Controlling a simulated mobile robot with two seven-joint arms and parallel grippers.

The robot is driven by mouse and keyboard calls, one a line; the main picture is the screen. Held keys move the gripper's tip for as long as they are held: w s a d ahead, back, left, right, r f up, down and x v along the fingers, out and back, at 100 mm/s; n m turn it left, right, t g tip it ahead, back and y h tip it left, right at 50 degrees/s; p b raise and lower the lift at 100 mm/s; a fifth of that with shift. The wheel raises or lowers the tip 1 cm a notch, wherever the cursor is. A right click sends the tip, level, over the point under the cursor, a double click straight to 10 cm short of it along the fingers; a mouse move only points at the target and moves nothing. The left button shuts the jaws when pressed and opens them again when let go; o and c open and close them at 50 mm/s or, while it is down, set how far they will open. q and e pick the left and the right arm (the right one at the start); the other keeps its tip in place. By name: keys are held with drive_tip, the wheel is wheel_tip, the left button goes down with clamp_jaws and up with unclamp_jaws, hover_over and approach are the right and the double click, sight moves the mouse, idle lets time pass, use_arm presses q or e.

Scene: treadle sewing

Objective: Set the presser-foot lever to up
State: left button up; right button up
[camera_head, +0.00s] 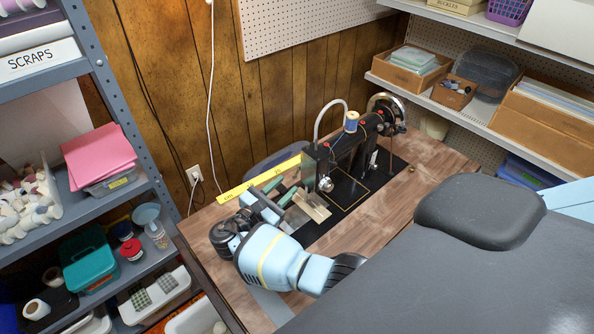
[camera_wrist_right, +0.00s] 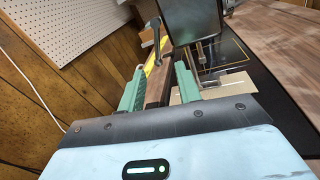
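The black sewing machine (camera_head: 345,150) stands on the wooden table, with a blue thread spool (camera_head: 351,122) on top and a handwheel (camera_head: 386,112) at its far right end. My right gripper (camera_head: 281,191) is at the left of the machine's head end. In the wrist view its two green fingers (camera_wrist_right: 161,70) are apart, with no object visibly held between them. A grey upright bar with a rounded top (camera_wrist_right: 155,24), perhaps the presser-foot lever, stands just beyond the fingertips beside the machine head (camera_wrist_right: 192,22). I cannot tell its setting. My left gripper is not in view.
A yellow measuring strip (camera_head: 258,178) lies along the table's back edge by the panelled wall. A beige plate (camera_head: 312,205) lies near the gripper. Shelves (camera_head: 100,95) stand at the left and hold boxes at the right. The table (camera_head: 435,165) right of the machine is mostly clear.

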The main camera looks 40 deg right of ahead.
drive_tip(key=x, duration=0.7)
drive_tip(key=shift+w+d+f, duration=0.1)
drive_tip(key=shift+w+d, duration=0.05)
drive_tip(key=shift+w, duration=0.05)
clamp_jaws()
